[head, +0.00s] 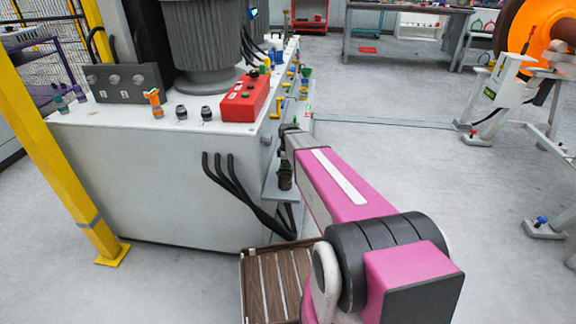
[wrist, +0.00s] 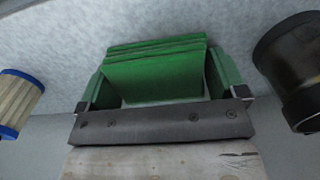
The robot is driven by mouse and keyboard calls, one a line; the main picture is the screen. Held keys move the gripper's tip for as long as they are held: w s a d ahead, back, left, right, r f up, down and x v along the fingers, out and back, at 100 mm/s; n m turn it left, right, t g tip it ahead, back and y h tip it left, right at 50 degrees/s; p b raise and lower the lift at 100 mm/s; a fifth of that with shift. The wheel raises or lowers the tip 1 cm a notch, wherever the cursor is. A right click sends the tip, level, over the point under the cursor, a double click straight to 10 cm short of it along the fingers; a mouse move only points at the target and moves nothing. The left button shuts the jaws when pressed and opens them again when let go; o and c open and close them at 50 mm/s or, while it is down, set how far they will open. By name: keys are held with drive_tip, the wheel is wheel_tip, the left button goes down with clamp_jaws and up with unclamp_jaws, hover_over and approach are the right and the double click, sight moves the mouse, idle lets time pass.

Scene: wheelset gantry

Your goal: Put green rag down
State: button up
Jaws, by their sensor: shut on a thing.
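The green rag (wrist: 155,75) shows in the wrist view as a folded, layered green block. My gripper (wrist: 158,88) is shut on it, with a green finger at each side and a dark screwed bar in front. Whether the rag touches a surface below cannot be told. In the head view the arm reaches toward the right side of the white cabinet, and the rag is not visible there. The gripper's fingers are hidden in that view.
In the wrist view a dark cylinder (wrist: 290,72) stands right of the gripper and a blue-rimmed pleated filter (wrist: 17,100) left. In the head view the white cabinet (head: 150,180) carries a red control box (head: 245,98). A slatted wooden crate (head: 268,285) sits below.

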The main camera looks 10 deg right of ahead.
drive_tip(key=o, duration=0.7)
drive_tip(key=shift+f, duration=0.65)
drive_tip(key=shift+c, duration=0.2)
wheel_tip(320, 180, up, 14)
drive_tip(key=shift+f, duration=0.2)
